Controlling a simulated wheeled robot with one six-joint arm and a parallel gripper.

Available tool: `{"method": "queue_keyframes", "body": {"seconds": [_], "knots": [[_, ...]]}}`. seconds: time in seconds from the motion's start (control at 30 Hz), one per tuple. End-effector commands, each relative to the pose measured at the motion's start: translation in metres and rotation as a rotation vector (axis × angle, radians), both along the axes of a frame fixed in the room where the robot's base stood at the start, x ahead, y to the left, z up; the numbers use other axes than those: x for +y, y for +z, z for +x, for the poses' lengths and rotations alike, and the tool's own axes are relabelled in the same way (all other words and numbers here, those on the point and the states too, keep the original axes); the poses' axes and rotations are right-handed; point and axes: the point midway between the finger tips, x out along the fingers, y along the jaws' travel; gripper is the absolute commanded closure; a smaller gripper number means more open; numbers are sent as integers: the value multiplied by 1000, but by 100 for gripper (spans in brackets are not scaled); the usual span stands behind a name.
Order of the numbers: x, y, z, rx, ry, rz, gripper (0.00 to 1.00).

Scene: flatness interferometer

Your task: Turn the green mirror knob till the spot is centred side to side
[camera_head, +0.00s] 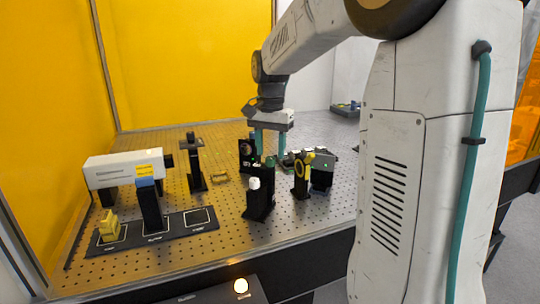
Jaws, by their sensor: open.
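My gripper (270,153) points down over the middle of the perforated table, its two teal fingers apart. A small dark green piece, perhaps the green mirror knob (270,162), shows low between the fingers. It sits behind a black mount with a white knob (254,184). I cannot tell whether the fingers touch the green piece. A black upright plate with a faint greenish mark (247,150) stands just left of the fingers. Whether that mark is the spot is too small to tell.
A white laser-like box (124,170) stands at left. A black tray (178,224) in front holds a yellow block (109,228) and a blue-topped black post (150,205). A black post (194,165) and a yellow-ringed mount (302,175) flank the middle. A lit round button (241,286) is at the front.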

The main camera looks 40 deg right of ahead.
Motion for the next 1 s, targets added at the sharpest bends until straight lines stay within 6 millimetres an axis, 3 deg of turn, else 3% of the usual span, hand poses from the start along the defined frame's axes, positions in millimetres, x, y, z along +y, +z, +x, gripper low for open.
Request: {"method": "queue_keyframes", "body": {"seconds": [0.2, 0.47, 0.5, 0.67, 1.0], "knots": [[0, -21, 0, 1, 1, 0, 53], [0, -23, 0, 0, 1, 0, 53], [0, -23, 0, 0, 1, 0, 56], [0, -23, 0, 0, 1, 0, 98], [0, -23, 0, -1, 40, 0, 98]]}}
